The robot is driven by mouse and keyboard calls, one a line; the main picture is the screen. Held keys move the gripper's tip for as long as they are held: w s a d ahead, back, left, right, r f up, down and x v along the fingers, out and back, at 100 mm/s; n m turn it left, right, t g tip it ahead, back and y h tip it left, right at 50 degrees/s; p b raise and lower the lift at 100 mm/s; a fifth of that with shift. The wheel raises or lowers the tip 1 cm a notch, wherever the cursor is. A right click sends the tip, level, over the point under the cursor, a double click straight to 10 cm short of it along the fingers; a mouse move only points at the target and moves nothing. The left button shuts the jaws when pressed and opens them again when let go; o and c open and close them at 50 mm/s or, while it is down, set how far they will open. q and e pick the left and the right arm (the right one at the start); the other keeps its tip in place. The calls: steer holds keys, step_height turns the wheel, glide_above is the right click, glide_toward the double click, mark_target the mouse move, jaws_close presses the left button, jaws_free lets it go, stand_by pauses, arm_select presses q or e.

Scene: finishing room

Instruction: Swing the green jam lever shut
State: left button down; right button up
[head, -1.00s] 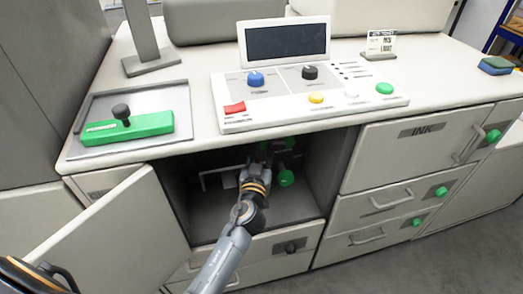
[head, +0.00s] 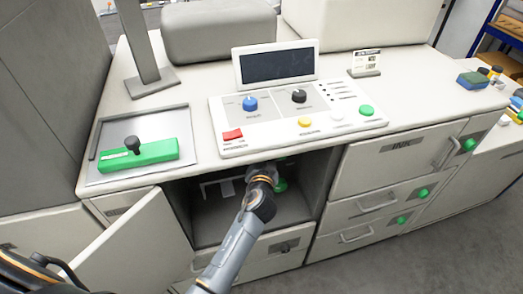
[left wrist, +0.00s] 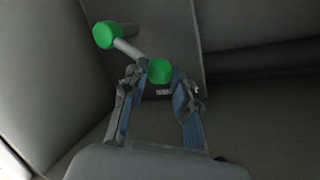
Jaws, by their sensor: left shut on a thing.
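The green jam lever (left wrist: 107,34) is inside the open compartment. In the left wrist view it has a large green end at upper left, with a grey rod running down toward my fingers. A smaller round green part (left wrist: 160,70) shows between the fingertips, above a small dark label. My left gripper (left wrist: 158,77) is shut on the lever; the exact contact is hard to see. In the head view my left arm reaches into the compartment and mostly hides the lever; a green part (head: 281,185) shows right of the wrist. My right gripper is not in view.
The open cabinet door (head: 138,245) stands left of my arm. The control panel (head: 300,118) and counter edge lie above the opening. A closed INK drawer (head: 400,158) is on the right, with more drawers below. A green block with a black knob (head: 140,153) sits on the tray at left.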

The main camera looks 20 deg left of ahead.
arm_select(q)
steer(key=shift+r, duration=0.1)
stand_by(0.4)
steer(key=c, duration=1)
jaws_free()
steer(key=shift+w, duration=0.1)
